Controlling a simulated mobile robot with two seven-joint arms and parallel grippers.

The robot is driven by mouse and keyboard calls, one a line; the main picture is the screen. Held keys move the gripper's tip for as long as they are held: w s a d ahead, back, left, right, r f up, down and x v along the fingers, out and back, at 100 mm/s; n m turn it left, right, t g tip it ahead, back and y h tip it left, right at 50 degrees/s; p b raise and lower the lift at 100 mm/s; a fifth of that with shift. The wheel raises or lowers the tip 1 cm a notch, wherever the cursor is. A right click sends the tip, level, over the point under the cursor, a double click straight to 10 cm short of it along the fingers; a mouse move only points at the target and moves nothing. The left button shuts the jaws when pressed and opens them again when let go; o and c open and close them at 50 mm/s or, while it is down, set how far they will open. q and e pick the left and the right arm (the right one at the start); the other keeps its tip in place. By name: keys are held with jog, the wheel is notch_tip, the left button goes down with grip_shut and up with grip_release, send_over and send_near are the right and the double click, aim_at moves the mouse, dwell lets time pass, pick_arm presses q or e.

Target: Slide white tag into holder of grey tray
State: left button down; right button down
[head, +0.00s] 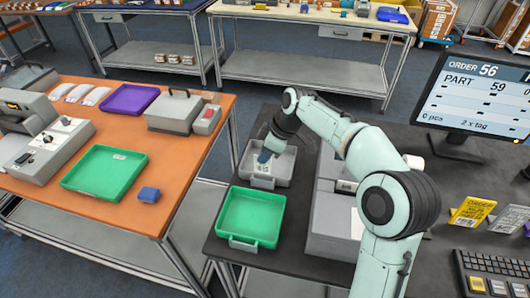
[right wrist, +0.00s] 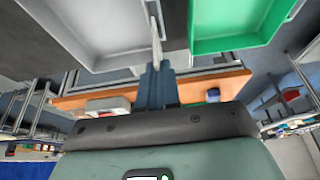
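The grey tray (head: 284,172) stands on the dark table behind a green tray, with a small holder (head: 262,183) on its front side. My right gripper (head: 265,157) is over the grey tray, pointing down. In the right wrist view its fingers (right wrist: 156,75) are shut on the thin white tag (right wrist: 156,42), seen nearly edge-on. The grey tray (right wrist: 85,30) fills the upper left there. I cannot tell whether the tag touches the tray or its holder. My left gripper is not in view.
The green tray (head: 249,217) stands just in front of the grey one. A grey machine (head: 335,215) stands to the right, beside my arm. A monitor (head: 475,95), yellow tag (head: 472,212) and keyboard (head: 490,272) are farther right. An orange table (head: 165,190) is at left.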

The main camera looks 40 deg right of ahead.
aim_at(265, 173)
jog(key=shift+f+b, duration=1.2)
jog(key=shift+f, duration=0.85)
jog(key=c, duration=1.3)
grip_release()
jog(key=shift+o, duration=0.2)
jog(key=shift+r, duration=0.1)
jog(key=p+v, duration=0.2)
jog(key=v, duration=1.1)
